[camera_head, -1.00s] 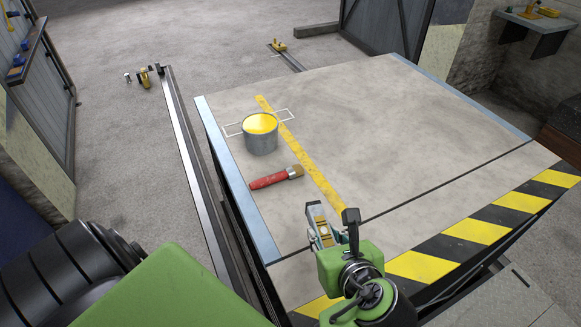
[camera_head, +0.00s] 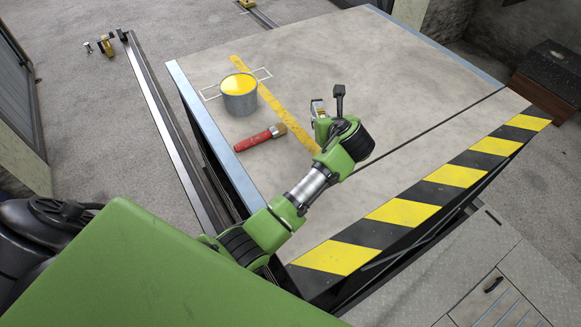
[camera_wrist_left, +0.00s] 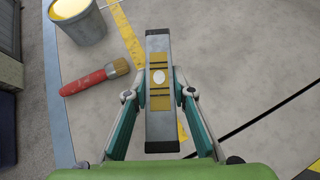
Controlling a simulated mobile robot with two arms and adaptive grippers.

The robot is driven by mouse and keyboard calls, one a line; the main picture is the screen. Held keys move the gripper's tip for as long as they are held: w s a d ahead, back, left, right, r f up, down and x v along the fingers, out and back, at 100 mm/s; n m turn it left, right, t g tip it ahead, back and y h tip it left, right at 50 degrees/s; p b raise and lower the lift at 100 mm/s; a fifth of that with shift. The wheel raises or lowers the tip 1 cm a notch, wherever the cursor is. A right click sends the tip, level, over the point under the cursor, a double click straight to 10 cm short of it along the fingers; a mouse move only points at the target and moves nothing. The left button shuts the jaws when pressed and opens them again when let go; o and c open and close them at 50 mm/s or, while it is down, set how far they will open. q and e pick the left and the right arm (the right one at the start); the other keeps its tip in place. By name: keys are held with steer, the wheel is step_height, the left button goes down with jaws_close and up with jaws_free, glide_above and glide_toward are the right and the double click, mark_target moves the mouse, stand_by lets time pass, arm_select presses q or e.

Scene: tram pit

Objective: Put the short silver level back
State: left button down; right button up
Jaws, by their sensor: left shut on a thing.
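The rest of the level is hidden there by the gripper. I cannot tell its height above the platform. A white outline (camera_head: 263,74) is marked on the platform, partly hidden by the paint can. My right gripper is not in view.
A paint can (camera_head: 240,103) with yellow paint and a red-handled brush (camera_head: 257,139) stand and lie on the platform (camera_head: 350,60), left of the gripper. The platform's far and right parts are clear. A striped edge (camera_head: 430,194) runs along its front.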

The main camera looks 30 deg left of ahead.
arm_select(q)
steer(key=s+a+f+p, duration=0.2)
steer(key=s, duration=0.4)
glide_above(293, 174)
steer(key=w, duration=0.1)
step_height(293, 174, down, 5)
steer(key=shift+d+f, duration=0.15)
steer(key=shift+s+f, duration=0.1)
steer(key=shift+f, duration=0.1)
steer(key=f, duration=0.2)
steer(key=f+p, duration=0.1)
steer(key=shift+s+a, duration=0.25)
steer(key=shift+s, duration=0.15)
steer(key=shift+f, duration=0.7)
steer(key=c, duration=1.7)
jaws_free()
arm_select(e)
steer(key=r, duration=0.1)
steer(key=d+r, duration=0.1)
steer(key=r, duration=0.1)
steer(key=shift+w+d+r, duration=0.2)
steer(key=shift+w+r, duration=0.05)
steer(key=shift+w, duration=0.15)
